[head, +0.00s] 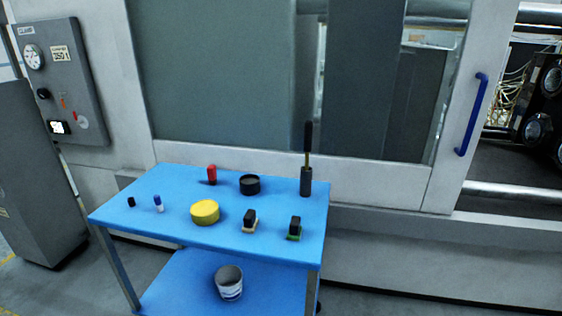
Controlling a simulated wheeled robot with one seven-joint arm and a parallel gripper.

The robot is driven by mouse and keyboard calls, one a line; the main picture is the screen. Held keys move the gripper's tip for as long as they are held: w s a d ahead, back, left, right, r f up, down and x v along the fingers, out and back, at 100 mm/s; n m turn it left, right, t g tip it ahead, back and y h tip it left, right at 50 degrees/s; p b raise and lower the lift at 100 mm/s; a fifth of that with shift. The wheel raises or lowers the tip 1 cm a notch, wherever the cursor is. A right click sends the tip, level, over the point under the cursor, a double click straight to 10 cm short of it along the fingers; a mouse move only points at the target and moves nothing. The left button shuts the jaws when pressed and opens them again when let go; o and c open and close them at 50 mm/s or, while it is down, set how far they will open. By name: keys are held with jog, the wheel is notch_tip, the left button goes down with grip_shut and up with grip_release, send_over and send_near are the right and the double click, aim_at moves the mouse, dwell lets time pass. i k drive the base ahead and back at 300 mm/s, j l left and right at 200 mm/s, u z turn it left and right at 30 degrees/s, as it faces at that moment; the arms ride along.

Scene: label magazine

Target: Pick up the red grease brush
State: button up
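A small upright red object (211,172), which appears to be the red grease brush, stands near the back edge of the blue table (165,185). It has a red upper part and a dark lower end. It stands to the left of a round black container, with a gap between them. Nothing covers it. My gripper is not in view.
On the table are a black round container (250,184), yellow tin (205,211), tall dark holder (306,181) with an upright rod, two black-topped brushes (250,219) (295,225), a blue-and-white item (158,204) and a small black piece (131,202). A bucket (229,282) stands below.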

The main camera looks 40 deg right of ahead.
aim_at(212, 172)
jog(key=z, duration=2)
jog(key=i+j+u, duration=0.1)
jog(key=u, duration=1.5)
jog(key=i+j, duration=0.4)
jog(key=i+j+z, duration=0.15)
jog(key=i+j, duration=0.55)
jog(key=j, duration=0.15)
jog(key=i+j+z, duration=0.15)
jog(key=i+j, duration=0.55)
jog(key=j, duration=0.2)
jog(key=z, duration=0.05)
